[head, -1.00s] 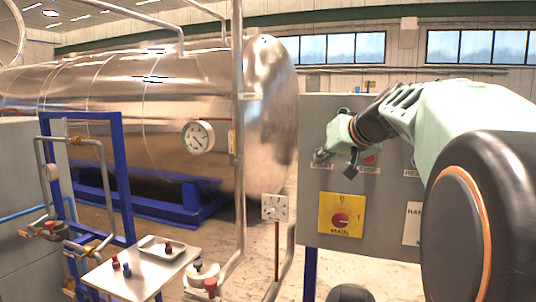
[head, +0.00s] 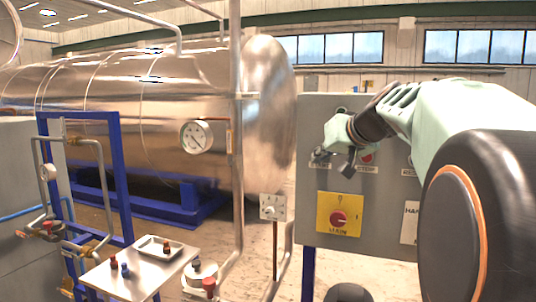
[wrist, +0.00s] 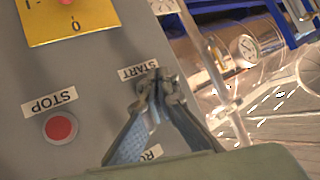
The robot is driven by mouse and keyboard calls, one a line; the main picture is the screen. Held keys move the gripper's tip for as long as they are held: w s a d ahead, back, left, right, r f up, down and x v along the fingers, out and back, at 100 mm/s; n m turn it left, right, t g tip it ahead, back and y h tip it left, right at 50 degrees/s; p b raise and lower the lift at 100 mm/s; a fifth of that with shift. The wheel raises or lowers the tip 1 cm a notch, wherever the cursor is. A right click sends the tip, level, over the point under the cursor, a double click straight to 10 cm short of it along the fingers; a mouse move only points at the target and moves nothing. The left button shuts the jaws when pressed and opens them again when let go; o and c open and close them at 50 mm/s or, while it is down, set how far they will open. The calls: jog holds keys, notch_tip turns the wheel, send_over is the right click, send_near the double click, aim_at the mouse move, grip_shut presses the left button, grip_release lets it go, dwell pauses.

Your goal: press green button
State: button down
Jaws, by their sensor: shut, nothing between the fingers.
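The grey control panel (head: 388,250) stands at the right in the head view. My gripper (head: 322,155) is shut and empty at the panel's upper left, over the START label. In the wrist view, my gripper's closed fingertips (wrist: 154,84) lie just beside the START label (wrist: 137,70), which appears upside down. No green button shows; the spot by that label is covered by the fingers. I cannot tell whether the fingertips touch the panel. The red STOP button (wrist: 60,127) is apart from the fingers, and also shows in the head view (head: 367,157).
A yellow plate with a red MAIN knob (head: 339,218) sits lower on the panel. A vertical pipe (head: 238,120) and a small box with a dial (head: 272,207) stand left of it. A small tray table (head: 130,274) is at the lower left.

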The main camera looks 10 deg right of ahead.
jog(key=shift+w+d, duration=0.1)
jog(key=shift+w+d, duration=0.15)
jog(key=shift+w, duration=0.1)
dwell(0.3)
jog(key=shift+w+d, duration=0.3)
jog(key=shift+w, duration=0.05)
dwell(0.8)
jog(key=shift+s+a+b, duration=0.5)
jog(key=shift+s+b, duration=0.15)
jog(key=shift+s, duration=0.05)
jog(key=shift+s+a+b, duration=0.6)
jog(key=shift+s+a, duration=0.15)
jog(key=shift+s, duration=0.3)
jog(key=shift+s+a+b, duration=0.55)
jog(key=shift+s+a, duration=0.15)
jog(key=shift+s, duration=0.35)
